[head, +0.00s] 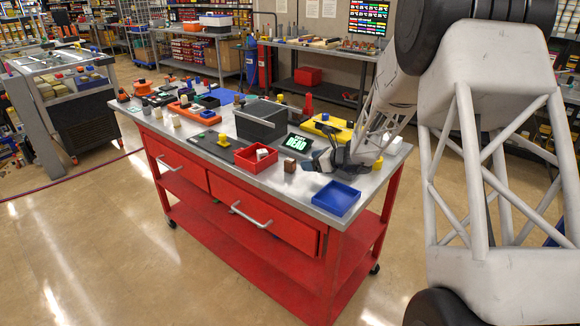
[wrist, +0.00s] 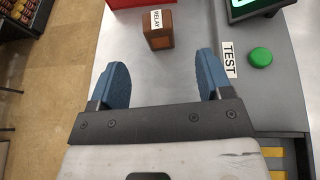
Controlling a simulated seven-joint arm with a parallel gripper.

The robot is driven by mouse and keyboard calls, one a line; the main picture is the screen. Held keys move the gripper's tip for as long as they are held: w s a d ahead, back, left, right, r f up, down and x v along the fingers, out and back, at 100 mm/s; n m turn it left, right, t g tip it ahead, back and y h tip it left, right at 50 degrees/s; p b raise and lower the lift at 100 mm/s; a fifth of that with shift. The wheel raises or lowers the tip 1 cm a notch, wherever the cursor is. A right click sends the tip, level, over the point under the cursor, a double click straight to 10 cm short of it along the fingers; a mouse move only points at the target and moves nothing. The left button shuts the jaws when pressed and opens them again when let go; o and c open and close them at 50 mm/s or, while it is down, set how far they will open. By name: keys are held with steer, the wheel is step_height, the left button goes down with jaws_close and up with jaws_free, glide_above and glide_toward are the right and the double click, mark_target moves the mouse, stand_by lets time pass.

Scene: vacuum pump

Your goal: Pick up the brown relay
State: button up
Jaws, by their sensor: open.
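The brown relay (wrist: 158,31) is a small brown block with a white "RELAY" label. It stands on the grey bench top in the wrist view, beyond my gripper's fingertips and roughly between their lines. In the head view the relay (head: 290,165) stands near the front edge of the bench, right of the red bin. My gripper (wrist: 160,70) has two blue fingers spread wide with nothing between them. In the head view my gripper (head: 312,163) is low over the bench, just right of the relay, and its fingers are partly hard to make out.
A red bin (head: 245,163) is left of the relay and a blue bin (head: 336,199) stands at the bench's front right. A display (head: 299,143) is behind. A green button (wrist: 260,57) beside a "TEST" label (wrist: 229,60) lies right of my fingers. The bench edge is close on the left.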

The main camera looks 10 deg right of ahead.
mark_target(294, 161)
steer(key=shift+w+f, duration=0.1)
steer(key=shift+f, duration=0.05)
steer(key=shift+x, duration=1.25)
steer(key=shift+a, duration=0.1)
steer(key=shift+x, duration=2.5)
steer(key=shift+a, duration=0.1)
steer(key=c, duration=1)
steer(key=shift+r, duration=0.25)
